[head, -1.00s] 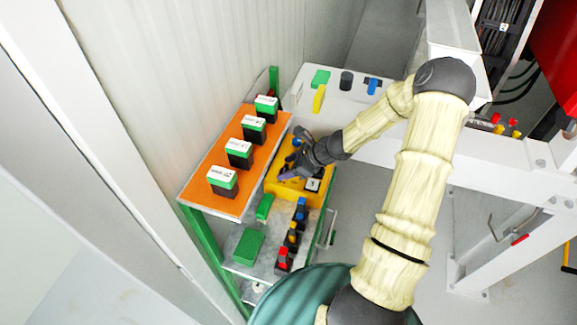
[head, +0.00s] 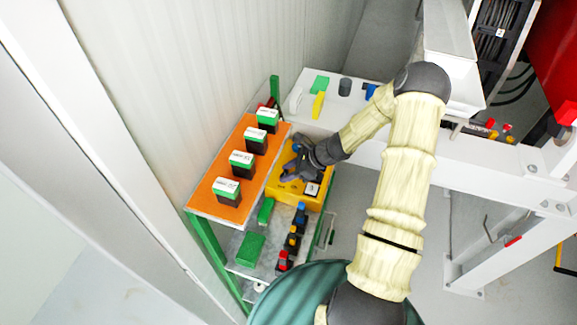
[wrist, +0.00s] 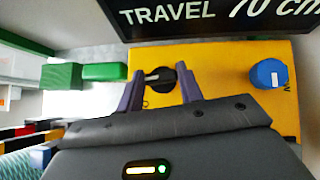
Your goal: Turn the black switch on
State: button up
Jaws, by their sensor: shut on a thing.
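The yellow box (head: 313,201) stands to the right of the orange shelf. In the wrist view its yellow face (wrist: 222,60) carries a round black switch (wrist: 160,78) with a pale pointer bar, and a blue knob (wrist: 269,73) to the right. My gripper (wrist: 160,88) has its two purple fingers on either side of the black switch and is shut on it. In the head view my gripper (head: 291,172) is over the yellow box and hides most of its top, the black switch included.
Several black-and-green blocks stand on the orange shelf (head: 203,205), close to the corrugated wall. Green blocks (head: 249,249) and a row of coloured switches (head: 292,240) lie in front of the box. A white bench (head: 380,155) with coloured pieces is behind. A dark "TRAVEL" sign (wrist: 215,15) borders the box.

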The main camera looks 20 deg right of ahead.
jog(key=shift+w+r+n+g+p, duration=0.15)
jog(key=shift+n+g+p, duration=0.45)
jog(key=shift+n+p, duration=0.3)
jog(key=n+g, duration=0.2)
jog(key=shift+w+f+n+y+b, duration=0.15)
jog(key=shift+f+n+y+b, duration=0.1)
jog(key=shift+n+y+b, duration=0.15)
jog(key=n+g+b, duration=0.1)
jog(key=n+g, duration=0.1)
jog(key=shift+w+n+b, duration=0.1)
jog(key=shift+n+b, duration=0.2)
jog(key=shift+w+r+n+g+h+b, duration=0.1)
jog(key=shift+n+g+h+b, duration=0.4)
jog(key=shift+n+g+b, duration=0.6)
jog(key=shift+n, duration=0.4)
jog(key=o, duration=1)
jog(key=shift+r+p, duration=0.1)
jog(key=shift+p, duration=0.2)
